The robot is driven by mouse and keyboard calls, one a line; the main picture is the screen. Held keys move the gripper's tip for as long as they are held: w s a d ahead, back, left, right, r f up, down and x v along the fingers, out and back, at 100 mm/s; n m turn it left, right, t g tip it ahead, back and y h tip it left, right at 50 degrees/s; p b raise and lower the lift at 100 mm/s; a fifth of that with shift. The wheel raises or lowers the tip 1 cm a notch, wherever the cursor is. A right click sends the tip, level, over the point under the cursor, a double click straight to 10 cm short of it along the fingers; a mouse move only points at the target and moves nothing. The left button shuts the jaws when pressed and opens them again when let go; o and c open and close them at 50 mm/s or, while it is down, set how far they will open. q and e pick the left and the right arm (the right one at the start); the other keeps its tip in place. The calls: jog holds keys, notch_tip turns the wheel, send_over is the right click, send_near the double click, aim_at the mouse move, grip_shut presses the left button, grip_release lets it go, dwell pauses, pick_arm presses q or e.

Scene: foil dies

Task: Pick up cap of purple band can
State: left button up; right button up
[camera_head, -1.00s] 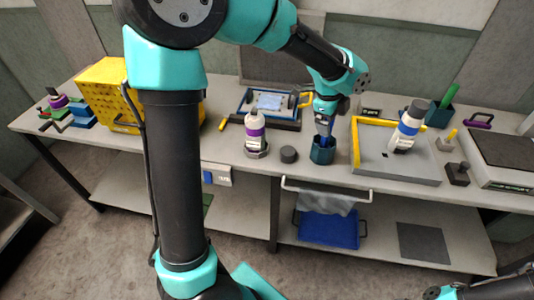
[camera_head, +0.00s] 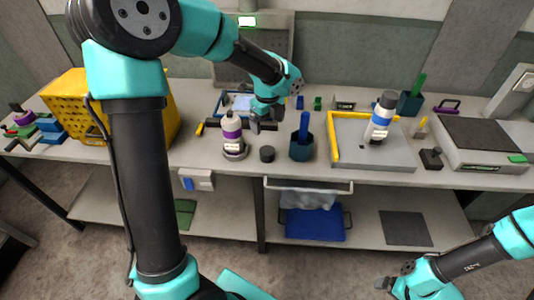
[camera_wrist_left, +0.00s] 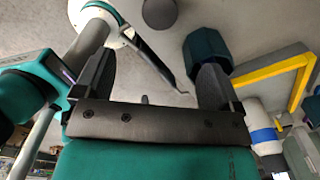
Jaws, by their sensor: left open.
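The white can with a purple band (camera_head: 232,132) stands upright in a round holder, its pale top bare. A dark grey round cap (camera_head: 267,154) lies on the bench just right of it; it also shows at the top of the left wrist view (camera_wrist_left: 160,12). My left gripper (camera_head: 264,124) is open and empty, above the bench behind the cap and right of the can. Its two dark fingers (camera_wrist_left: 152,85) are spread apart in the left wrist view. My right gripper (camera_head: 386,284) is low at the bottom right, away from the bench, too small to read.
A teal cup (camera_head: 302,151) holding a blue item stands right of the cap. A yellow-edged tray (camera_head: 345,155) holds a blue-band can (camera_head: 381,118) with a grey cap on. A yellow crate (camera_head: 85,105) is at the left. The bench front before the cap is clear.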

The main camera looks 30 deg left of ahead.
aim_at(267, 150)
pick_arm(q)
notch_tip(267, 150, down, 9)
dwell(0.3)
jog(key=shift+a+f, duration=0.1)
jog(key=shift+f, duration=2.55)
jog(key=c, duration=1.1)
jog(key=shift+o, duration=0.2)
jog(key=shift+r, duration=0.15)
